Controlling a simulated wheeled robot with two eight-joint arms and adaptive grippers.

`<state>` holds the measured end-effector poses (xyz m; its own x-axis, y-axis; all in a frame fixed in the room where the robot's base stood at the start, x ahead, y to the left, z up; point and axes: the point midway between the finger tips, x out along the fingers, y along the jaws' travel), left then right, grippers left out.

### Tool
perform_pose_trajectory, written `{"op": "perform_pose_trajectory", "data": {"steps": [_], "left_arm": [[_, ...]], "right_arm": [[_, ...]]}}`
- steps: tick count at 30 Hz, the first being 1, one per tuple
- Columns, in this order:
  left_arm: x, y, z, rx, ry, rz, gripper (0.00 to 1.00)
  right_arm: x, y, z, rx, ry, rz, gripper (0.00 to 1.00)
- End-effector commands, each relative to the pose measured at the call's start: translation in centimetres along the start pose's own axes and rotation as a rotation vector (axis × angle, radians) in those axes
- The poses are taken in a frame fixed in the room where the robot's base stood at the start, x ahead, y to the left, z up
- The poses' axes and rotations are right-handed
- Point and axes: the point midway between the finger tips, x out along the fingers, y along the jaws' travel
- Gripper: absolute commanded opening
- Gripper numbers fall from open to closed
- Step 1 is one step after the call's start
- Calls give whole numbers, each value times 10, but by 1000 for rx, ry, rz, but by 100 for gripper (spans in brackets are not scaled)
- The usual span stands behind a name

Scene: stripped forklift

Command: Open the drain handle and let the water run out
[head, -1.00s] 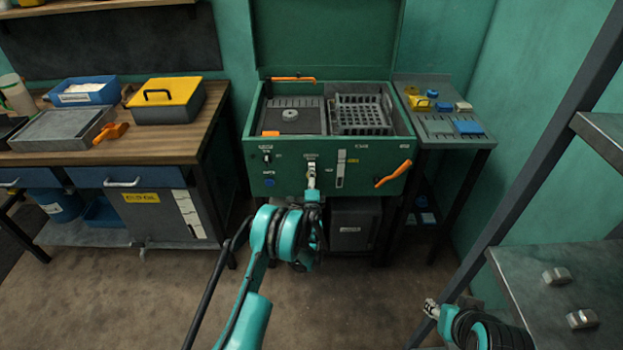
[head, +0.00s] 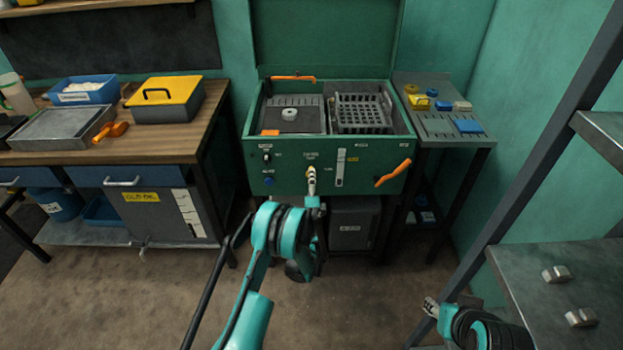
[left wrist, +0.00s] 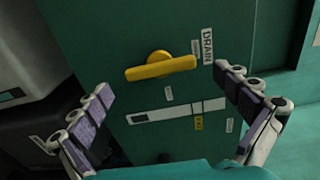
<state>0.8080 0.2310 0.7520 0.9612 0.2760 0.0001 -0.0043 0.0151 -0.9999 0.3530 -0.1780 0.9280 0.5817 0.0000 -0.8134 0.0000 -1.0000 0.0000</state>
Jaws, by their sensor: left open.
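The yellow drain handle (left wrist: 160,67) sits on the green front panel beside a DRAIN label (left wrist: 207,47). In the left wrist view its bar lies across the direction of the label's text. My left gripper (left wrist: 168,85) is open and empty, its fingers apart with the handle showing between them. The fingers look short of the handle, with no contact visible. In the head view my left gripper (head: 312,182) is in front of the panel of the green washer (head: 285,150) and partly covers the handle. My right gripper (head: 430,307) is small at lower right; its jaws are unclear.
An orange lever (head: 393,173) sticks out at the panel's right. A pale level strip (head: 340,168) is just right of the handle. A dark container (head: 352,228) stands under the washer. A metal shelf rack (head: 560,285) is at right. The floor in front is clear.

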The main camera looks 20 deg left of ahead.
Motion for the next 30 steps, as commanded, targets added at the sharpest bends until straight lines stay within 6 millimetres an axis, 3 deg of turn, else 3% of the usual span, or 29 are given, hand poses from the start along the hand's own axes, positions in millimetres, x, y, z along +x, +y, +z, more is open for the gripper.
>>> {"op": "perform_pose_trajectory", "data": {"steps": [3,8,23,26,30], "left_arm": [[-20,0,-1,0,2,0,100],[-34,0,0,0,0,0,100],[-36,0,0,0,0,0,100],[-35,-8,1,-16,-6,6,100],[-33,-44,12,-100,-44,37,100]], "right_arm": [[0,0,0,0,0,0,40],[0,0,0,0,0,0,40],[0,0,0,0,0,0,40],[0,0,0,0,0,0,40],[0,0,0,0,0,0,40]]}}
